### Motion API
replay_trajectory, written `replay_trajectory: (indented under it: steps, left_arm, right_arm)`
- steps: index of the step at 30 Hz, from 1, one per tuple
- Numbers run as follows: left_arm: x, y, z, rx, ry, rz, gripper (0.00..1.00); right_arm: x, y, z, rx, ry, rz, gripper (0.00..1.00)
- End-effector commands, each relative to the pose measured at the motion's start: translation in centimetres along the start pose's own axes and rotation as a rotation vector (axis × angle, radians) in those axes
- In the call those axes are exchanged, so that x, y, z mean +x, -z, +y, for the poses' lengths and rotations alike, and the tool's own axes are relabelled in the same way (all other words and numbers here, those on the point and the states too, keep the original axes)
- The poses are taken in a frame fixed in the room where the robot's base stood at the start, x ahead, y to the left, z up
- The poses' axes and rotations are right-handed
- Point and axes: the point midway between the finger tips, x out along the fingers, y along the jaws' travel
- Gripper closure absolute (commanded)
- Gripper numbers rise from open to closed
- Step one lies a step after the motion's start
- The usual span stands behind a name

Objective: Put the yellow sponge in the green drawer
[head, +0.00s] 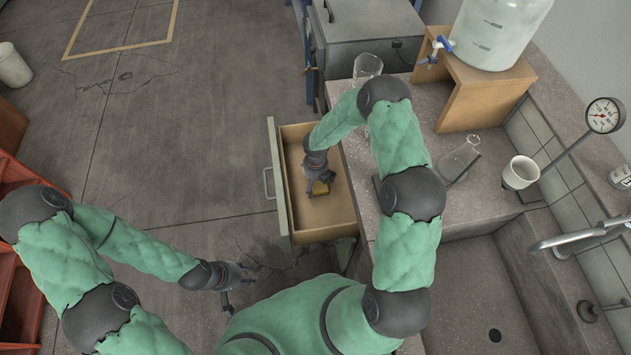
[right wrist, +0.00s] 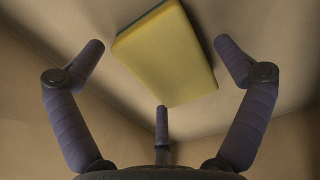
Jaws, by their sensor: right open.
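The green drawer (head: 279,185) is pulled out from the bench, with a pale green front and a bare wooden inside. The yellow sponge (head: 320,188) is inside it, partly hidden by my right gripper (head: 318,179). In the right wrist view, the sponge (right wrist: 168,55) shows its yellow face and a thin green edge. My right gripper's fingers (right wrist: 160,62) are spread apart around the sponge, with gaps on both sides. My left gripper (head: 232,282) is over the floor, left of and nearer than the drawer, and its fingers are too small to read.
The bench top (head: 460,200) right of the drawer carries a glass flask (head: 459,158), a white mug (head: 520,172), a beaker (head: 367,66) and a wooden stand (head: 470,95) under a water container. A sink (head: 480,290) lies nearer. The floor left of the drawer is clear.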

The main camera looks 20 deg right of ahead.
Motion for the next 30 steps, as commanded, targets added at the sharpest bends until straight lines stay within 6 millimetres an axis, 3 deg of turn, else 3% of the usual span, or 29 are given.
replay_trajectory:
  steps: [8,21,30]
  left_arm:
    - [-0.8,0.0,0.3,0.0,0.0,0.0,0.6]
    - [-4.1,-0.1,1.5,0.0,0.0,0.0,0.6]
    - [-4.7,-0.2,1.7,0.0,0.0,0.0,0.6]
  right_arm:
    - [-1.9,-0.1,0.0,0.0,0.0,-0.003,0.0]
    - [-10.2,0.0,0.0,0.0,0.0,-0.001,0.0]
    - [-12.3,0.0,0.0,-0.001,0.0,-0.001,0.0]
